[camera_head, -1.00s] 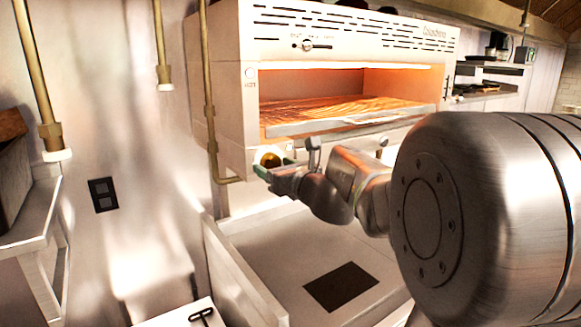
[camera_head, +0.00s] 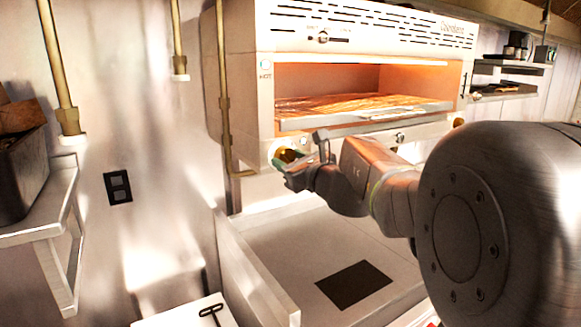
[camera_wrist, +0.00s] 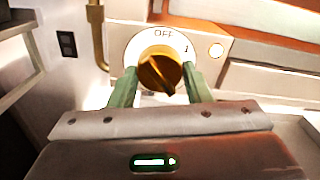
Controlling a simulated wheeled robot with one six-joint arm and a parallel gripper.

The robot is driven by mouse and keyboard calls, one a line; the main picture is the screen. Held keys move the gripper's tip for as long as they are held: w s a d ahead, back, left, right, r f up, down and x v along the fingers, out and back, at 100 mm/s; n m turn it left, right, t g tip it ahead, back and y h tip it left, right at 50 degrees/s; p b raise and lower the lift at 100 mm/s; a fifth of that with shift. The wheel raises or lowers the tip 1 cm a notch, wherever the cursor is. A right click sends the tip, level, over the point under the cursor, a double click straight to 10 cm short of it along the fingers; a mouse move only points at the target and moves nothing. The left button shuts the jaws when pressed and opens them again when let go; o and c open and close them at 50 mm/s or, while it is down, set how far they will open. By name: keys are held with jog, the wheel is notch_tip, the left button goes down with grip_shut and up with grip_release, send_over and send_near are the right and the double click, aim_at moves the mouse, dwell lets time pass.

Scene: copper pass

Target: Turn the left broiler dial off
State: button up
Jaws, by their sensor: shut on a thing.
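The broiler (camera_head: 240,95) is a pale metal box with a glowing orange opening. Its left dial, a brass knob (camera_head: 290,156) on a white plate, sits at the lower left of its front. In the wrist view the brass knob (camera_wrist: 158,70) stands between my green fingers, with "OFF" printed above it and "1" to its upper right. Its ridge slants from upper left to lower right; I cannot tell which end is the pointer. My gripper (camera_wrist: 157,82) is shut on the knob, one finger on each side. In the head view my gripper (camera_head: 284,172) partly covers the dial.
A second brass knob (camera_head: 458,122) is at the broiler's lower right. A small lit lamp (camera_wrist: 216,50) is right of the dial. Brass pipes (camera_head: 224,95) run down the wall at left. A steel counter (camera_head: 290,245) with a dark square lies below, mostly clear.

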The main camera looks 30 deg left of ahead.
jog(key=n+b, duration=0.2)
jog(key=n, duration=0.1)
jog(key=n+b, duration=0.3)
jog(key=shift+f+n, duration=0.2)
jog(key=shift+n, duration=0.1)
jog(key=n+b, duration=0.3)
jog(key=shift+n, duration=0.3)
jog(key=n+b, duration=0.3)
jog(key=shift+w+r+n, duration=0.1)
jog(key=shift+n, duration=0.2)
jog(key=n+b, duration=0.6)
jog(key=n, duration=0.1)
jog(key=n+b, duration=0.3)
jog(key=shift+r+n, duration=0.1)
jog(key=shift+n, duration=0.2)
jog(key=shift+r+n+b, duration=0.2)
jog(key=shift+n+b, duration=0.9)
jog(key=shift+n, duration=0.4)
